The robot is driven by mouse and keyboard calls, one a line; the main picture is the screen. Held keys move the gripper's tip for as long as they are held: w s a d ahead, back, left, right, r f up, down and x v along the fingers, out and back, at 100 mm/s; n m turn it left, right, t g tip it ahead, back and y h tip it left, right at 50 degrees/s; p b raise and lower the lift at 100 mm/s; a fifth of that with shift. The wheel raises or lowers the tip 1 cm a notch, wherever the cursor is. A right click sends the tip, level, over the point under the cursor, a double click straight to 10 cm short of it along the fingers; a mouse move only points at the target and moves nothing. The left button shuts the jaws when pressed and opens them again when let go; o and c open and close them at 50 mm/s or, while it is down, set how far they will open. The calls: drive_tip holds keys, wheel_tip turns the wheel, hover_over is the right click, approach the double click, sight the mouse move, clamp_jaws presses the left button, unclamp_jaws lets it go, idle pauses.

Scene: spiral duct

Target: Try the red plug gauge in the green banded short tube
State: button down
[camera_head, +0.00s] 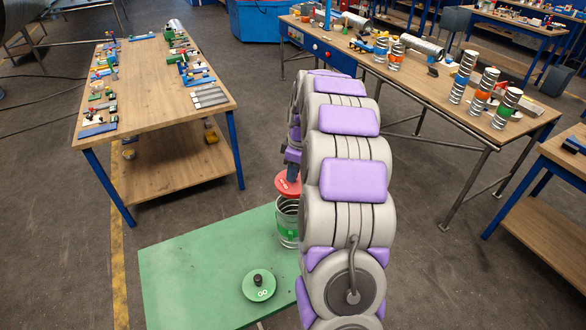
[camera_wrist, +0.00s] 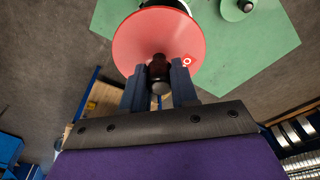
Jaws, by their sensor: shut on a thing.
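The red plug gauge (camera_head: 286,185) has a wide red disc and a dark handle. My gripper (camera_wrist: 160,80) is shut on that handle, and the red disc (camera_wrist: 150,42) fills the upper middle of the wrist view. In the head view the disc is just above the open top of the green banded short tube (camera_head: 287,232), a metal tube with a green band. The tube stands on the green table (camera_head: 190,262), partly hidden by my arm. In the wrist view the disc hides most of the tube. I cannot tell whether the gauge touches the rim.
A green plug gauge (camera_head: 259,285) lies on the green table, handle up. Behind to the left is a wooden bench (camera_head: 150,75) with small parts. To the right, a long bench (camera_head: 420,88) holds several banded tubes. The left of the green table is clear.

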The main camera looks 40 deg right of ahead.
sight(291, 187)
drive_tip(key=shift+d, duration=0.15)
drive_tip(key=shift+a+r, duration=0.1)
drive_tip(key=shift+a, duration=0.6)
drive_tip(key=shift+a+f+b, duration=0.25)
drive_tip(key=shift+a+b, duration=0.05)
drive_tip(key=shift+a, duration=0.05)
drive_tip(key=shift+d+f, duration=0.2)
drive_tip(key=shift+f, duration=0.25)
drive_tip(key=shift+d+f+b, duration=0.4)
drive_tip(key=shift+d+f, duration=0.3)
drive_tip(key=shift+f, duration=0.4)
drive_tip(key=shift+a+f+b, duration=0.3)
drive_tip(key=shift+a+f, duration=0.2)
drive_tip(key=shift+a, duration=0.15)
drive_tip(key=shift+a+f, duration=0.15)
drive_tip(key=shift+f, duration=0.3)
drive_tip(key=shift+d+f+b, duration=0.25)
drive_tip(key=shift+f+b, duration=0.05)
drive_tip(key=shift+f, duration=0.1)
drive_tip(key=shift+d+f, duration=0.2)
drive_tip(key=shift+d, duration=0.2)
drive_tip(key=shift+a+r, duration=0.1)
drive_tip(key=shift+a, duration=0.4)
drive_tip(key=shift+d, duration=0.1)
